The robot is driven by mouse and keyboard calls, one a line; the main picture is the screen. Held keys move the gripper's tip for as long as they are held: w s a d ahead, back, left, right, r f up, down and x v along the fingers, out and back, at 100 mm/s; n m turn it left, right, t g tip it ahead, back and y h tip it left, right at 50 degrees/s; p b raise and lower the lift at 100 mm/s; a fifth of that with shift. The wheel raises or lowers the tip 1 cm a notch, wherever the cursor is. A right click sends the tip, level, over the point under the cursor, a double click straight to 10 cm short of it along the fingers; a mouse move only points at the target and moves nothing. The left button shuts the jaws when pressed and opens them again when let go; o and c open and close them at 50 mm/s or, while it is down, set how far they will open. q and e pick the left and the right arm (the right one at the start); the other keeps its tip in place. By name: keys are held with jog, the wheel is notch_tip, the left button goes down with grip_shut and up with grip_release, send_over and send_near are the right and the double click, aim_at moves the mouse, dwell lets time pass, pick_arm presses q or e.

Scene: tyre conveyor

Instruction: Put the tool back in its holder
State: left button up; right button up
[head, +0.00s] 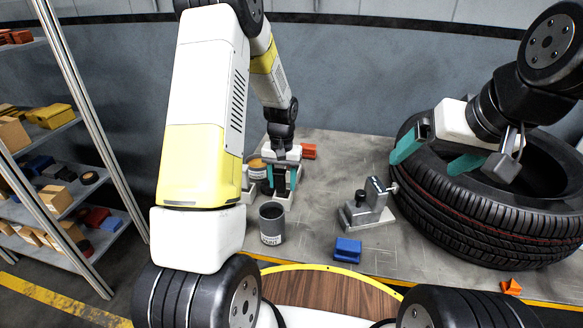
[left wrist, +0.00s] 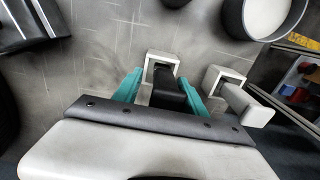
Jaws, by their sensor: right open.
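The tool (left wrist: 168,92) shows as a dark block between the teal fingers of my left gripper in the left wrist view. My left gripper (head: 282,180) points down at the table's back left, shut on the tool. The light grey holder (left wrist: 225,78) has square sockets. The tool's far end is at one square socket (left wrist: 162,57); how deep it sits inside is hidden. In the head view the holder (head: 250,192) is partly behind my left arm. My right gripper (head: 437,152) is open and empty over the tyre's left edge.
A large tyre (head: 480,215) lies on the table at right. A dark paint can (head: 271,224) stands in front of the holder. A grey metal fixture (head: 367,205), a blue block (head: 347,250) and orange pieces (head: 309,151) are on the table. Shelves (head: 60,180) stand at left.

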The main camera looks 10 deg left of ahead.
pick_arm(q)
jog(key=shift+o, duration=0.5)
jog(key=shift+r, duration=0.35)
jog(key=r, duration=0.8)
jog(key=shift+s+r, duration=0.2)
jog(key=shift+r, duration=0.2)
jog(key=s+d+r+t+h, duration=0.1)
jog(key=s+r+t, duration=0.3)
jog(key=s+r, duration=1.05)
jog(key=s+d+r+t+h, duration=0.1)
jog(key=s+r+t, duration=0.1)
jog(key=s+r, duration=0.3)
jog(key=s, duration=0.4)
jog(key=shift+s, duration=0.15)
